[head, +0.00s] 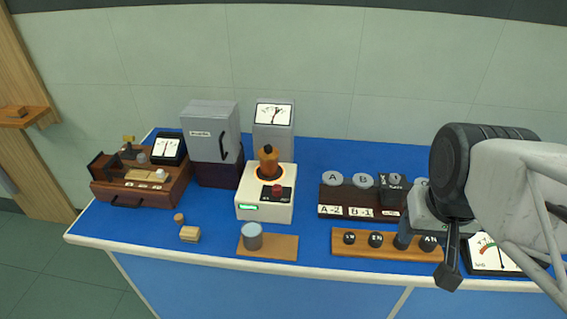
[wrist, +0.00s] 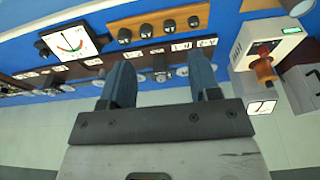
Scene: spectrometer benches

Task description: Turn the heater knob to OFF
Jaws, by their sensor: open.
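The heater (head: 252,209) is a white box on the blue bench with a lit green display on its front. Its red knob (head: 277,191) sits on a dark panel on the top right; I cannot read the knob's setting. An orange-brown vessel (head: 268,162) stands on the heater's glowing orange ring. The wrist view shows the heater (wrist: 285,42) and vessel (wrist: 265,72) at the upper right, upside down. My gripper (wrist: 162,78) is open and empty, its two dark fingers apart. In the head view my gripper (head: 425,257) is over the bench's right side, well away from the knob.
A wooden strip with black weights (head: 376,239) and a rack of labelled discs (head: 333,178) lie near my gripper. A dial meter (head: 492,255) is at the right. A grey cylinder on a board (head: 252,236) stands in front of the heater. A grey cabinet (head: 211,130) stands left.

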